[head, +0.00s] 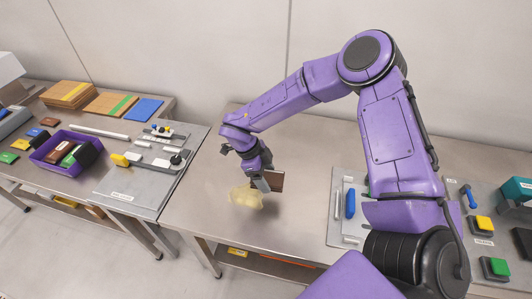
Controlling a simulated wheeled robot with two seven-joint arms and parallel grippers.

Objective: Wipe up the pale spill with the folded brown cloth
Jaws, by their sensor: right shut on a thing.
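The pale yellow spill (245,197) lies on the bare metal table, left of the middle of the head view. My right gripper (266,184) is just above and to the right of it, pointing down. It is shut on the folded brown cloth (277,180), which shows as a dark brown flat piece at the fingers. The gripper's fingers hide part of the cloth. I cannot tell whether the cloth touches the table. My left gripper is not in view.
The metal table (205,205) is clear around the spill. A grey fixture board (140,185) and a purple bin (68,165) with several coloured blocks stand left.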

